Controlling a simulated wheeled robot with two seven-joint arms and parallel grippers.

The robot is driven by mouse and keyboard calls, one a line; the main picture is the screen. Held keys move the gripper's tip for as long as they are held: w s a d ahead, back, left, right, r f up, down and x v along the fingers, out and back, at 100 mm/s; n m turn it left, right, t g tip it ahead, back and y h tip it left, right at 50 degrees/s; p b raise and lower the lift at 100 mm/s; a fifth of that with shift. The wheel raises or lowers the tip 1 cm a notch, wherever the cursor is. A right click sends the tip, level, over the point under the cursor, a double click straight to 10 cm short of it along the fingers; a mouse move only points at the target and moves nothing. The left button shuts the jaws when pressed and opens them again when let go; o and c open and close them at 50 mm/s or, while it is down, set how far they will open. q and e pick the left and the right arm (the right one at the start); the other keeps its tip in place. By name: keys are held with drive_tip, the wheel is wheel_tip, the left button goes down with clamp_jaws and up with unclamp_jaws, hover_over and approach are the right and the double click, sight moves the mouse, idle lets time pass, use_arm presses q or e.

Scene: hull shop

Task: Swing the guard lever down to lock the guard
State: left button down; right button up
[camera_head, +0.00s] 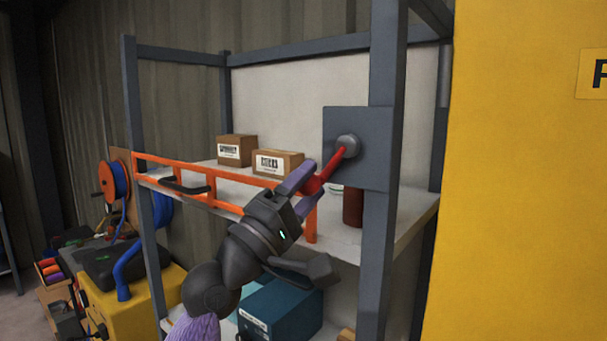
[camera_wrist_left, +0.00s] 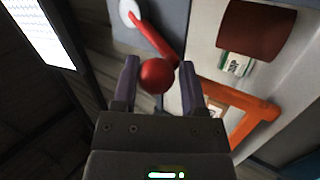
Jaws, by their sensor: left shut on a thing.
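The red guard lever (camera_head: 331,169) is pivoted on a round grey hub (camera_head: 348,146) on a grey plate (camera_head: 372,168) at the rack's right post. It slants down and to the left from the hub. My left gripper (camera_head: 308,186) is shut on the lever's free end; in the left wrist view its red ball knob (camera_wrist_left: 157,75) sits between the two fingers. The lever's arm (camera_wrist_left: 151,35) also shows there. The orange guard (camera_head: 222,173) spans the front of the shelf, with a dark handle (camera_head: 186,187) at its left. My gripper hides part of its right end. My right gripper is not in view.
Two cardboard boxes (camera_head: 237,149) (camera_head: 278,163) and a dark red cylinder (camera_head: 353,207) stand on the shelf (camera_head: 400,217). A teal case (camera_head: 283,310) lies below. A yellow panel (camera_head: 520,180) fills the right side. Yellow equipment (camera_head: 128,301) stands at lower left.

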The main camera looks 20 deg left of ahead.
use_arm(q)
drive_tip(key=shift+s+r, duration=0.1)
drive_tip(key=shift+r, duration=0.05)
drive_tip(key=c, duration=0.5)
unclamp_jaws()
drive_tip(key=shift+c, duration=0.2)
drive_tip(key=shift+o, duration=1.1)
drive_tip(key=shift+d, duration=0.2)
drive_tip(key=shift+s+a, duration=0.1)
drive_tip(key=b+v, duration=0.4)
drive_tip(key=v, duration=0.5)
drive_tip(key=shift+s+f, duration=0.3)
drive_tip(key=shift+f, duration=0.05)
drive_tip(key=shift+a, duration=0.1)
drive_tip(key=shift+c, duration=0.2)
